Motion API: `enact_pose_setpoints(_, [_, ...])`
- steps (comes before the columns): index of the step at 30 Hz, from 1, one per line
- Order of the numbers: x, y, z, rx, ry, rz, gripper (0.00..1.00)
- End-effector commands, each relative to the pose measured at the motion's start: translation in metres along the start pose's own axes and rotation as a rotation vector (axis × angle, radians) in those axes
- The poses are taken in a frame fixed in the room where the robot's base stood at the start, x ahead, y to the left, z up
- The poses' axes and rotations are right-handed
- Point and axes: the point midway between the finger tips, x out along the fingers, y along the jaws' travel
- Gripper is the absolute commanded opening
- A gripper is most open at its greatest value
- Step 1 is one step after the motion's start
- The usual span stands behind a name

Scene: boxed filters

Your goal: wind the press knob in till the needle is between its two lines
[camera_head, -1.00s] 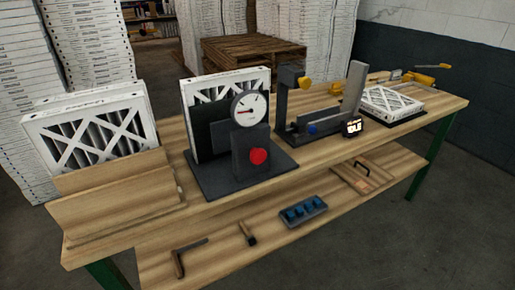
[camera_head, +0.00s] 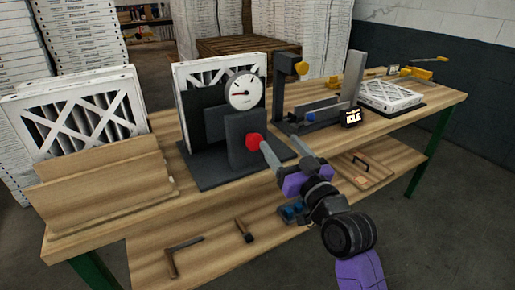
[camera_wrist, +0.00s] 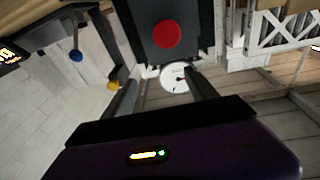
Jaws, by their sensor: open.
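The red press knob (camera_head: 253,141) sits on the front of the dark grey press (camera_head: 238,128) on the bench. A round white gauge (camera_head: 244,91) with a red needle tops the press; its two lines are too small to make out. A white-framed filter (camera_head: 180,76) stands upright in the press. My gripper (camera_head: 286,149) is open and empty, its fingertips just right of and in front of the knob, apparently not around it. In the wrist view the knob (camera_wrist: 167,34) lies ahead, beyond the fingers (camera_wrist: 160,97), with the gauge (camera_wrist: 175,78) between them.
Filters (camera_head: 85,115) stand in a wooden rack at left. A dark fixture with a yellow knob (camera_head: 301,68), an IDLE display (camera_head: 351,117) and a flat filter (camera_head: 389,95) are to the right. Tools lie on the lower shelf (camera_head: 215,240).

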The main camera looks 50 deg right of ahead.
Motion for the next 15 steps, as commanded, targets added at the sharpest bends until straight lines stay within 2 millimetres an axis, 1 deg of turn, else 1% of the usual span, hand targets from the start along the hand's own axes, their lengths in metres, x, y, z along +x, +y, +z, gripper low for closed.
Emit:
enact_pose_setpoints(1, [0.008,-0.002,0.003,-0.005,-0.025,-0.021,0.67])
enact_pose_setpoints(2, [0.009,-0.006,0.009,-0.008,-0.049,-0.036,0.67])
enact_pose_setpoints(4, [0.008,-0.012,0.024,-0.015,-0.103,-0.063,0.67])
enact_pose_setpoints(6, [0.007,-0.016,0.032,-0.025,-0.132,-0.080,0.67])
enact_pose_setpoints(8, [0.007,-0.018,0.035,-0.035,-0.145,-0.088,0.67])
enact_pose_setpoints(11, [0.015,-0.019,0.037,-0.044,-0.148,-0.090,0.67])
enact_pose_setpoints(15, [0.034,-0.020,0.038,-0.044,-0.146,-0.089,0.67])
